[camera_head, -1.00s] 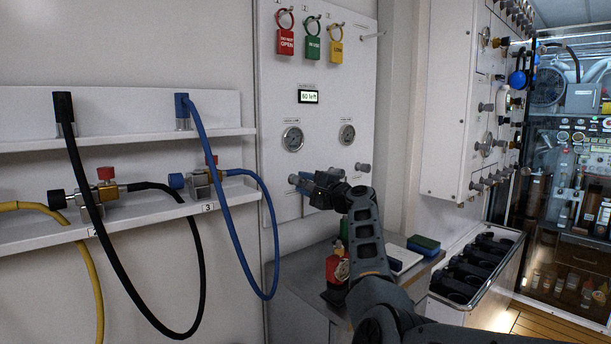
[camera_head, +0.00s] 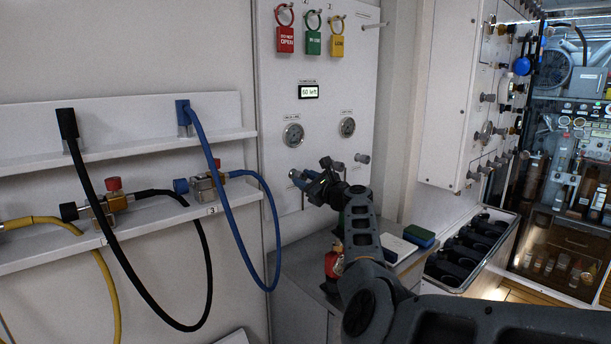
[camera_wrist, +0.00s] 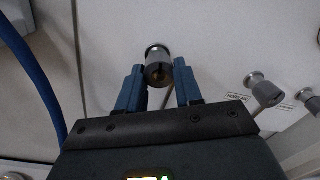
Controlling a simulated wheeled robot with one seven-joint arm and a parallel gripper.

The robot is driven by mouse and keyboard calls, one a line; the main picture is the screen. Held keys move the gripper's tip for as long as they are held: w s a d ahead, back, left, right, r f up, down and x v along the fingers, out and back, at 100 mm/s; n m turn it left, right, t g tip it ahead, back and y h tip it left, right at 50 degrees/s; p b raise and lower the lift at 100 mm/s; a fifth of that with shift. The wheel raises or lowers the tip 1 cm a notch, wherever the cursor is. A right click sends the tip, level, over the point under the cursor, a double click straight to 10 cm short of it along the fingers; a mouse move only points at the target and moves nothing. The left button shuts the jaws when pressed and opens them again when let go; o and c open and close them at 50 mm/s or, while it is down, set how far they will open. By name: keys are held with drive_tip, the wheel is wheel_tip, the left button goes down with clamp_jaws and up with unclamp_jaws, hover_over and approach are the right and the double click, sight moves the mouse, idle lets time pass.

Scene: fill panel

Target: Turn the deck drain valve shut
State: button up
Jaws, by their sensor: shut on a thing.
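A short grey valve knob (camera_wrist: 158,68) sticks out from the white panel (camera_head: 275,90). I cannot read a label for it, so I cannot tell from writing whether it is the deck drain valve. My gripper (camera_wrist: 157,86) has its two blue fingers on either side of this knob and is shut on it. In the head view my gripper (camera_head: 304,178) is at the lower left of the panel, and the fingers and wrist hide most of the knob. Another grey knob (camera_wrist: 263,89) stands to the right in the wrist view, apart from the fingers, beside a small label.
Two gauges (camera_head: 293,134) and a small display reading "50 left" (camera_head: 308,92) are above. Red (camera_head: 285,40), green and yellow tags hang higher up. A blue hose (camera_head: 235,220) loops to the left of my gripper. A counter with a red bottle (camera_head: 332,264) is below.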

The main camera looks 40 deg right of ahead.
drive_tip(key=shift+f+m, duration=0.25)
drive_tip(key=shift+m, duration=0.85)
drive_tip(key=shift+a, duration=0.1)
drive_tip(key=o, duration=0.7)
drive_tip(key=shift+c, duration=0.2)
drive_tip(key=o, duration=0.4)
drive_tip(key=shift+r, duration=0.2)
drive_tip(key=shift+s+b, duration=0.3)
drive_tip(key=shift+s, duration=3.6)
